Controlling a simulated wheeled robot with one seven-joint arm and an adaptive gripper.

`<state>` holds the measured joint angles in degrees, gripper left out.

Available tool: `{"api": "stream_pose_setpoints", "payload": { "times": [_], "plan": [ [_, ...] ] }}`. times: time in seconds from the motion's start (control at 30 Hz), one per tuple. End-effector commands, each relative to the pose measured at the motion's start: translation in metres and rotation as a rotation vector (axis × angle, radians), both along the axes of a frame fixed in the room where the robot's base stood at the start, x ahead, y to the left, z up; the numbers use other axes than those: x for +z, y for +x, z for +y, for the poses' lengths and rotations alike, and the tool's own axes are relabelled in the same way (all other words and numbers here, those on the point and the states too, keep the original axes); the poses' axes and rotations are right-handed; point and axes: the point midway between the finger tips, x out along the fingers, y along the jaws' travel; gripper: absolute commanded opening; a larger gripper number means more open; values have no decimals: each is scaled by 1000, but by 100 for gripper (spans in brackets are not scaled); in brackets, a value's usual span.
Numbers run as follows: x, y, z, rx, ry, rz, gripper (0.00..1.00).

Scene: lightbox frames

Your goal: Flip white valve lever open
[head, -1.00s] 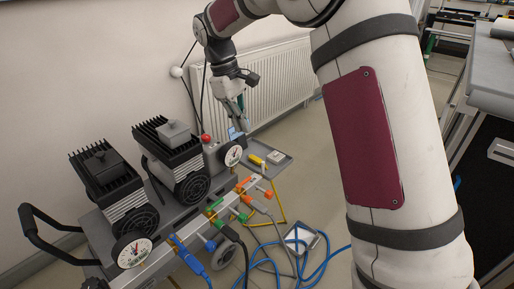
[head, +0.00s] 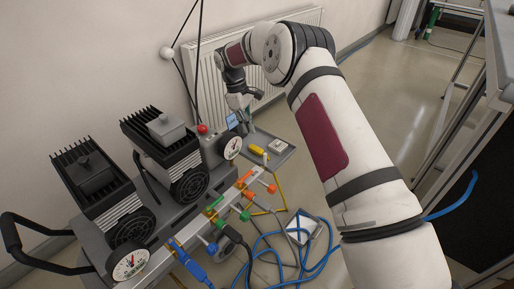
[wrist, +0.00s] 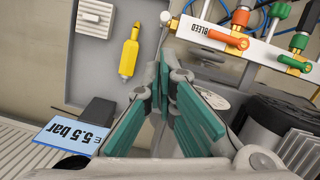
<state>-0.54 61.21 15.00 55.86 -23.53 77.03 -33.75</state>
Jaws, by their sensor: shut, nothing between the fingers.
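My gripper (head: 249,124) hangs above the back right end of the compressor cart, beside a round gauge. In the wrist view its teal fingers (wrist: 168,75) are together with nothing between them. The pale valve manifold (wrist: 203,30), marked BLEED, lies at upper right of the wrist view, apart from the fingers. Orange valve handles (wrist: 228,40) and green ones (wrist: 240,17) show on it. The manifold also runs along the cart's front in the head view (head: 181,238).
A grey tray (head: 284,155) holds a yellow tool (wrist: 129,55) and a white box. Two black finned compressors (head: 167,150) stand on the cart. A display reading 5.5 bar (wrist: 66,134) is close to the fingers. Blue hoses (head: 262,245) lie on the floor. A radiator (head: 265,60) stands behind.

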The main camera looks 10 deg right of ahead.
Motion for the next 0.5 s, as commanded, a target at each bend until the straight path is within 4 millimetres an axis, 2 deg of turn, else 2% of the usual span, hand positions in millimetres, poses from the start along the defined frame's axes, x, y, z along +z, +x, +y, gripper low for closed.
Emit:
{"api": "stream_pose_setpoints", "payload": {
  "times": [0.27, 0.5],
  "plan": [
    [-7, -1, -1, -1, 0, 1, 0],
    [-43, -8, -9, -1, 1, 3, 0]
  ]
}}
